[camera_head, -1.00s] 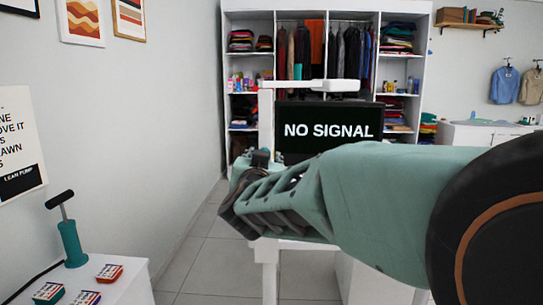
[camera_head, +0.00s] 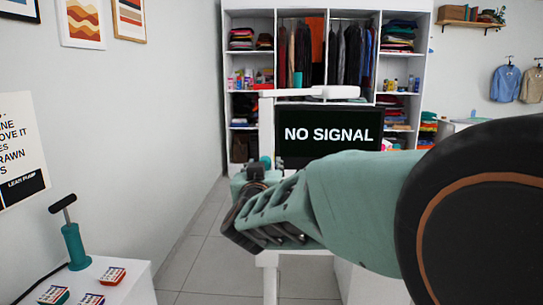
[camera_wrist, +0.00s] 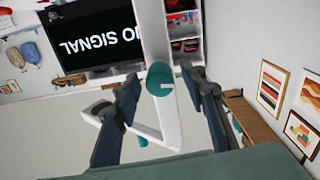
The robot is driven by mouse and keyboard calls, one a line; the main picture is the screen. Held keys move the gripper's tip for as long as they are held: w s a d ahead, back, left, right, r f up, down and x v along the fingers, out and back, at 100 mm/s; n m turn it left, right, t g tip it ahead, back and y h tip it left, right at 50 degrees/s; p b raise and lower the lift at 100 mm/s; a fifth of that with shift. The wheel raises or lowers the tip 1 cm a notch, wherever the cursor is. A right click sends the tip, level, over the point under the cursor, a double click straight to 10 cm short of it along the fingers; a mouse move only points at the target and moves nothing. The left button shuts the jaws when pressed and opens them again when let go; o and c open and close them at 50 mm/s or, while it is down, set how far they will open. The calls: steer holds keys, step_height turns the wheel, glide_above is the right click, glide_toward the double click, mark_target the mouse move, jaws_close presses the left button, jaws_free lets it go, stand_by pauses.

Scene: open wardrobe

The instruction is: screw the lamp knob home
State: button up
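A white lamp (camera_head: 267,125) with an upright post and a horizontal arm stands ahead, just beyond my gripper in the head view. The lamp knob (camera_wrist: 160,78) is a round teal piece with a white mark on its face. It sits against the white post in the wrist view. My gripper (camera_wrist: 165,92) is open, with its dark fingers on either side of the knob and visible gaps between. I cannot tell whether the fingertips reach its depth. In the head view my gripper (camera_head: 257,173) is seen from behind and mostly hides the knob area.
A black "NO SIGNAL" screen (camera_head: 329,133) stands just behind the lamp. An open wardrobe (camera_head: 229,65) is at the back. At lower left a white table (camera_head: 136,279) holds a teal hand pump (camera_head: 76,246) and several small labelled boxes. Floor shows between it and the lamp.

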steer(key=n+p, duration=0.3)
steer(key=p, duration=0.1)
steer(key=shift+r+n, duration=0.15)
steer(key=shift+n, duration=0.25)
steer(key=n+p, duration=0.8)
steer(key=n, duration=0.1)
steer(key=shift+p, duration=0.3)
steer(key=shift+n+p, duration=0.4)
steer(key=shift+n, duration=0.4)
jaws_close()
steer(key=shift+f+b, duration=0.2)
steer(key=shift+b, duration=0.1)
